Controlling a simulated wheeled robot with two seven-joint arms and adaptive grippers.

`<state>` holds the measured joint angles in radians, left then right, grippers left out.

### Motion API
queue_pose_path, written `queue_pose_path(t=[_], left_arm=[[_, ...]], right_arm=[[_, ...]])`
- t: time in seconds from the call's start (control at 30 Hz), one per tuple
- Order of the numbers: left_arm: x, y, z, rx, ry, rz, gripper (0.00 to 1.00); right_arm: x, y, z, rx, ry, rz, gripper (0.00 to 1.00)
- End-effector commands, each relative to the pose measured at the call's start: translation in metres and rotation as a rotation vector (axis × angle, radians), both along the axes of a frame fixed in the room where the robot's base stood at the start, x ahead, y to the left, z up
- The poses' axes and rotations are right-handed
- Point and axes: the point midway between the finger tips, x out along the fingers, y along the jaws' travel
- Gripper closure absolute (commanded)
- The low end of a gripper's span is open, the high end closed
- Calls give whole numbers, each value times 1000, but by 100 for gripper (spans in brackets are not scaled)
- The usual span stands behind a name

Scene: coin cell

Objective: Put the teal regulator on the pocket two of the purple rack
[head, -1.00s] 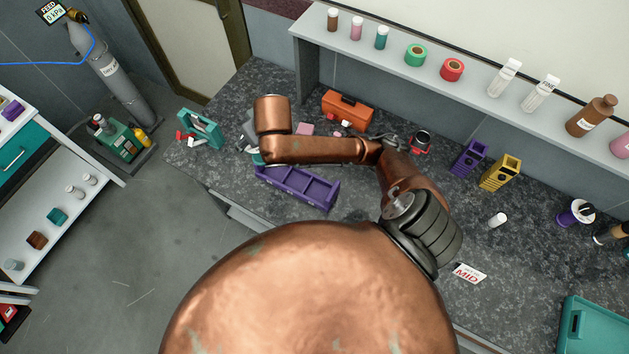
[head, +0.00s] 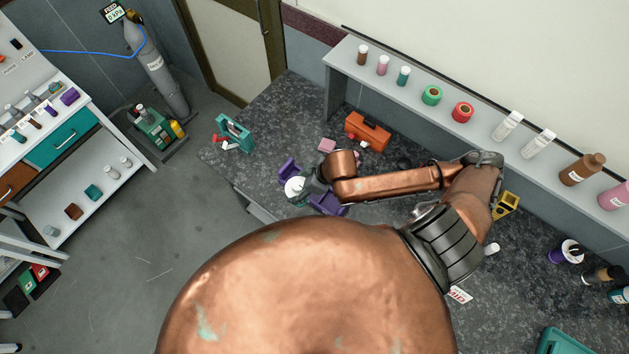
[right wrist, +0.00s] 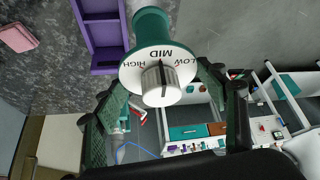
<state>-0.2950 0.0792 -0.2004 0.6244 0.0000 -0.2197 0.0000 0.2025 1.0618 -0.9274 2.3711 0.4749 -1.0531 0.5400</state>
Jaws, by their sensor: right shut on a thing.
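The teal regulator (right wrist: 150,22) has a white dial face marked HIGH, MID and LOW and a pale knob. My right gripper (right wrist: 160,78) is shut on it, with dark fingers on both sides in the right wrist view. In the head view the white dial (head: 294,187) shows at my right gripper (head: 303,188), over the purple rack (head: 330,204). The rack also shows in the right wrist view (right wrist: 103,33), left of the regulator. The gripper and arm hide the rack's middle, so I cannot tell which pocket is below. My left gripper is out of view.
An orange toolbox (head: 367,131) and a pink block (head: 327,145) lie behind the rack. A teal holder (head: 235,133) stands at the bench's left end. A yellow rack (head: 505,205) is at the right, beside my arm. A shelf (head: 480,122) with bottles runs along the back.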

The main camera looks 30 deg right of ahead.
Motion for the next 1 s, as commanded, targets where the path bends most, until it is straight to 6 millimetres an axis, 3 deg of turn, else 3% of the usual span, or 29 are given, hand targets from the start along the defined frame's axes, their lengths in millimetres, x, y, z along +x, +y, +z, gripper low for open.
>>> queue_pose_path(t=[0.17,0.4,0.7,1.0], left_arm=[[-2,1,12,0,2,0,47],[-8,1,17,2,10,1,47],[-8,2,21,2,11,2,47],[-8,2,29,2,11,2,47]], right_arm=[[20,-41,-16,-5,-1,-5,82],[34,-70,-58,0,-3,-2,82],[40,-85,-81,2,0,-3,82],[40,-83,-107,1,-3,0,82]])
